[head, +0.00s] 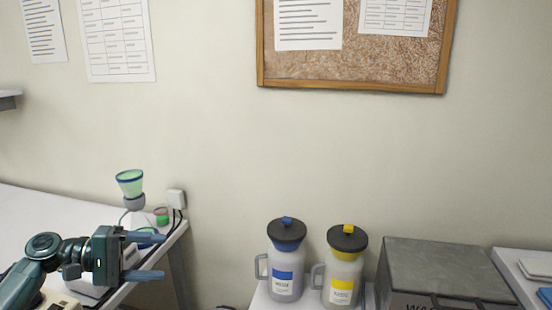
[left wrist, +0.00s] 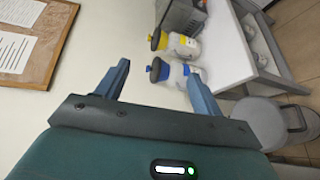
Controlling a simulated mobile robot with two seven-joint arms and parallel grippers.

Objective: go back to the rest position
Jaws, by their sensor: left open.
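My left gripper (head: 147,256) is at the lower left of the head view, at the end of my left arm, pointing right. Its two blue fingers are apart with nothing between them. The left wrist view also shows the left gripper (left wrist: 158,88), open and empty, with jugs seen far beyond the fingers. In the head view it is in front of the right end of the left table (head: 45,210). My right gripper is in neither view.
A blue-labelled jug (head: 286,262) and a yellow-labelled jug (head: 343,268) stand beside a grey box (head: 440,268). A green funnel device (head: 131,185) stands on the left table. A corkboard (head: 350,60) hangs on the wall. Space between left table and jugs is clear.

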